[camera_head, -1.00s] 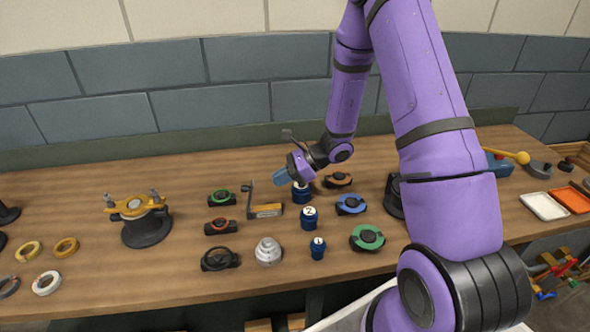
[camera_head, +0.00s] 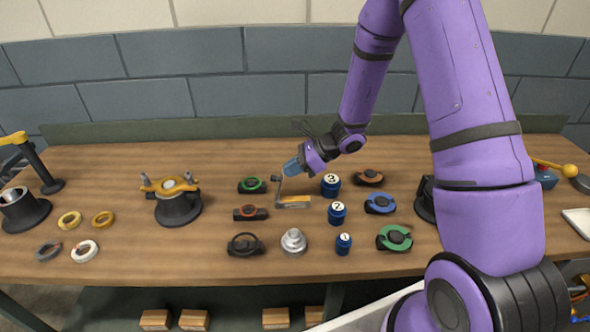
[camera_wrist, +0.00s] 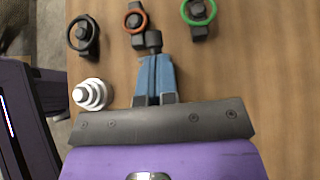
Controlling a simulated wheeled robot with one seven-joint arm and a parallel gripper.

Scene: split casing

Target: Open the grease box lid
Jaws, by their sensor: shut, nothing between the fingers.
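I cannot make out a grease box or its lid for certain in either view. My gripper (camera_head: 291,167) has blue fingers and is shut and empty. In the head view it is above the table, close to the upper end of a small grey crank (camera_head: 278,190) on a yellow-orange base (camera_head: 293,201). In the wrist view the shut fingers (camera_wrist: 157,72) point at a dark knob-like part (camera_wrist: 153,41) right at their tips. I cannot tell whether they touch it.
Several ring-topped clamps, a stepped white cone (camera_head: 293,241) and numbered blue pots (camera_head: 337,213) stand around the gripper. A yellow-topped black fixture (camera_head: 178,206) and loose rings (camera_head: 103,218) are at left. A blue box (camera_head: 545,178) with a yellow-knobbed lever is far right. Bare wood lies behind.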

